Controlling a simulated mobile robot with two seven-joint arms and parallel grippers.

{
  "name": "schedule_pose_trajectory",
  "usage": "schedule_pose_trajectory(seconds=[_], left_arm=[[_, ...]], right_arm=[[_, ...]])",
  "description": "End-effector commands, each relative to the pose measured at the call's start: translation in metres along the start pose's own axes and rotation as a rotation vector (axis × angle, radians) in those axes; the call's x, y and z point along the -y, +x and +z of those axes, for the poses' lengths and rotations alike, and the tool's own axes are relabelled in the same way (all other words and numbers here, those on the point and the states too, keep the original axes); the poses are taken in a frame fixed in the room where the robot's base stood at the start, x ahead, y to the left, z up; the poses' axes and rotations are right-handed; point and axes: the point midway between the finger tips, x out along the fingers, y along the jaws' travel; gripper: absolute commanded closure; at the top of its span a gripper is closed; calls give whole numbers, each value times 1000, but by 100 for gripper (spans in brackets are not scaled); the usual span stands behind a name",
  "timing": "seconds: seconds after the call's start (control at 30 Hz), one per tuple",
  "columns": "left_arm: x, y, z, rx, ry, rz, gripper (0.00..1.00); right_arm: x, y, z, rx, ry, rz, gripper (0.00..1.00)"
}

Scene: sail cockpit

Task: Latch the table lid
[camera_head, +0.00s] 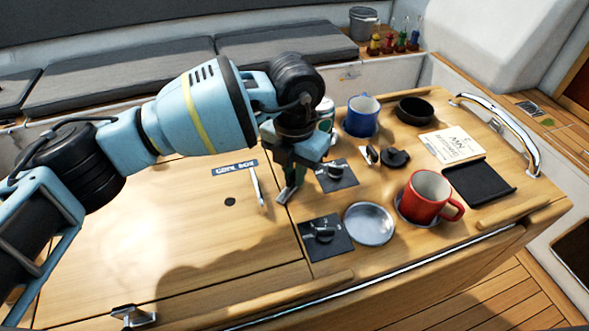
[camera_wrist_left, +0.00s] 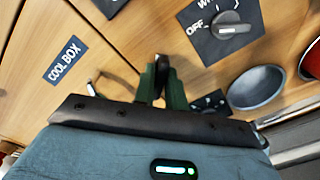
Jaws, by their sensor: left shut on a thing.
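The wooden table lid (camera_head: 190,235) lies flat and closed on the left part of the counter, with a COOL BOX label (camera_head: 235,166) and a small dark hole. The label also shows in the wrist view (camera_wrist_left: 66,59). A thin pale metal piece (camera_head: 256,187) stands beside the label, near the lid's right seam. My left gripper (camera_head: 291,193) points down at that seam, left of the two dial panels. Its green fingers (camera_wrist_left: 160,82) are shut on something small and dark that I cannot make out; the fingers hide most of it. My right gripper is not in view.
Dial panels (camera_head: 325,237) (camera_head: 338,174), a metal dish (camera_head: 369,224), a red mug (camera_head: 427,196), a blue mug (camera_head: 361,115), a black bowl (camera_head: 415,111) and a black tray (camera_head: 479,181) crowd the right side. A metal fitting (camera_head: 133,316) sits at the front left. The lid top is mostly clear.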

Motion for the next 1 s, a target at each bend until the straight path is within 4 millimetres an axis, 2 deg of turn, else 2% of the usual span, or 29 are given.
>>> schedule_pose_trajectory(seconds=[0.6, 1.0], left_arm=[[0, 1, 0, -2, 536, 0, 100], [0, 0, 0, -1, 697, -1, 100]], right_arm=[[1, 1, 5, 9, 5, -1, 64], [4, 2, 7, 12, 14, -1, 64]])
